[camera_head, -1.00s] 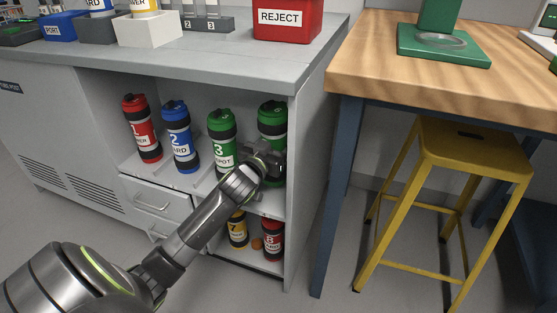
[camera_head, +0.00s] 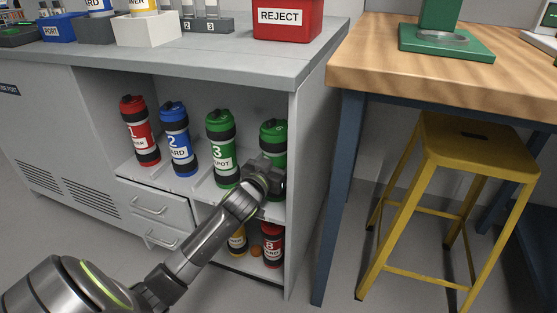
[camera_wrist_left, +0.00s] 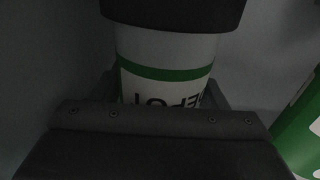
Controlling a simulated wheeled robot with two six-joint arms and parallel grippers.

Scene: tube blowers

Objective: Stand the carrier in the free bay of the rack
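A green carrier (camera_head: 273,133) with black bands stands upright at the right end of the rack's upper shelf (camera_head: 204,190), beside the cabinet's right wall. My left gripper (camera_head: 270,172) is shut on its middle. The left wrist view shows the carrier (camera_wrist_left: 168,48) between the fingers, its label upside down and partly hidden. The carrier's lower end is mostly behind my gripper, so I cannot tell whether it touches the shelf. My right gripper is not in view.
Red carrier 1 (camera_head: 138,130), blue carrier 2 (camera_head: 176,140) and green carrier 3 (camera_head: 220,145) stand to the left on the same shelf. A yellow carrier (camera_head: 237,242) and red carrier 8 (camera_head: 272,243) are below. A yellow stool (camera_head: 478,158) stands right.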

